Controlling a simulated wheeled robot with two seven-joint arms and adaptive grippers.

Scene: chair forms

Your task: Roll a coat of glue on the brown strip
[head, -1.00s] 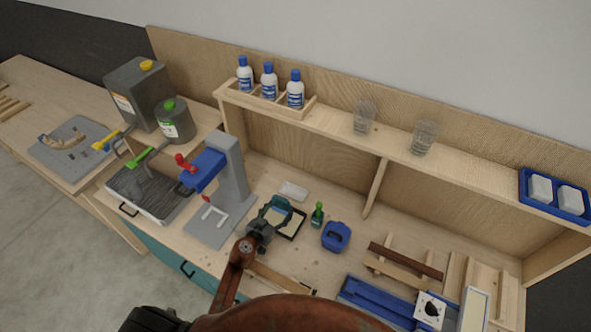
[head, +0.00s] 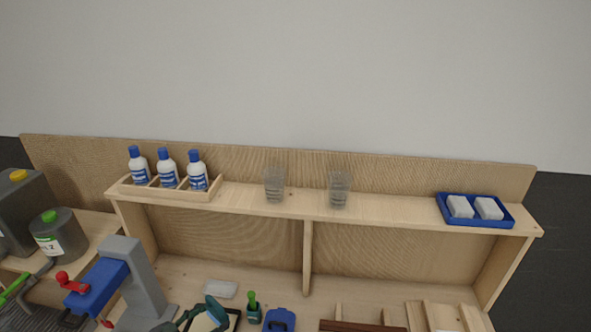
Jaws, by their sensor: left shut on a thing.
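The brown strip (head: 362,326) shows at the bottom edge of the head view, right of centre, lying across pale wooden supports; its lower part is cut off. A teal tool (head: 215,309), seemingly the glue roller, is at the bottom edge left of centre, over a dark-rimmed tray (head: 236,315) with a cream inside. My left gripper (head: 190,318) is shut on this tool, well left of the strip; most of the gripper is out of frame. The tool's roller end cannot be made out. My right gripper is not in view.
A green-capped small bottle (head: 254,308) and a blue container (head: 280,320) stand between tray and strip. A blue and grey press (head: 130,285) is at left. The shelf (head: 400,208) behind carries white bottles (head: 167,168), two glasses (head: 274,186) and a blue tray (head: 470,222).

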